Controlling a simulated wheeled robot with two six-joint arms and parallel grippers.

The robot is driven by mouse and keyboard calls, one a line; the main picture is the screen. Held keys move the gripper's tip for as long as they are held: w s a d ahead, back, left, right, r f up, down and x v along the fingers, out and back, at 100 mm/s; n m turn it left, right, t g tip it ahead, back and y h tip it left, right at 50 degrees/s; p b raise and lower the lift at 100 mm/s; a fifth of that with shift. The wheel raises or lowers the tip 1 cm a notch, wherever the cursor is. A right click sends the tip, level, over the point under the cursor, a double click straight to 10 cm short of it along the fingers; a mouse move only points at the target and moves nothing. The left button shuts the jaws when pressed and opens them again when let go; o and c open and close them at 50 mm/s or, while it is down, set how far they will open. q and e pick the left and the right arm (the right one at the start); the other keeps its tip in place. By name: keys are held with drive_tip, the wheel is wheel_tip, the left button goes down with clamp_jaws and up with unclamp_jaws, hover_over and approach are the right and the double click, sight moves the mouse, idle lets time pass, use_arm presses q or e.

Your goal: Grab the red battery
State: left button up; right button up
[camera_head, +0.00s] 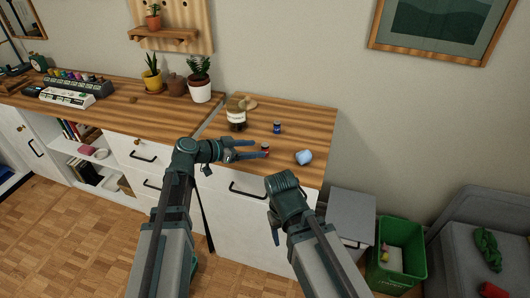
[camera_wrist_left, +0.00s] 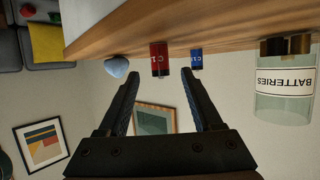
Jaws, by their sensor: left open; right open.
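The red battery (camera_head: 266,147) stands near the front edge of the desk's right section. It also shows in the left wrist view (camera_wrist_left: 159,58), where the picture is upside down. My left gripper (camera_head: 258,149) is open, its fingers pointing at the battery. In the wrist view the battery appears between the two fingertips (camera_wrist_left: 160,76), toward their far ends; I cannot tell whether they touch it. My right gripper (camera_head: 275,226) points down in front of the cabinet, away from the battery. It is open, its fingers partly hidden by the wrist.
A blue battery (camera_head: 277,127) stands behind the red one. A pale blue lump (camera_head: 304,157) lies to the right, near the edge. Potted plants (camera_head: 199,82) stand at the back left.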

sight(265, 147)
use_arm(q)
drive_tip(key=b+x, duration=0.1)
drive_tip(key=x, duration=0.4)
drive_tip(key=shift+w+d+b, duration=0.15)
drive_tip(key=shift+b, duration=0.2)
drive_tip(key=shift+r, duration=0.1)
drive_tip(key=shift+c, duration=0.4)
clamp_jaws()
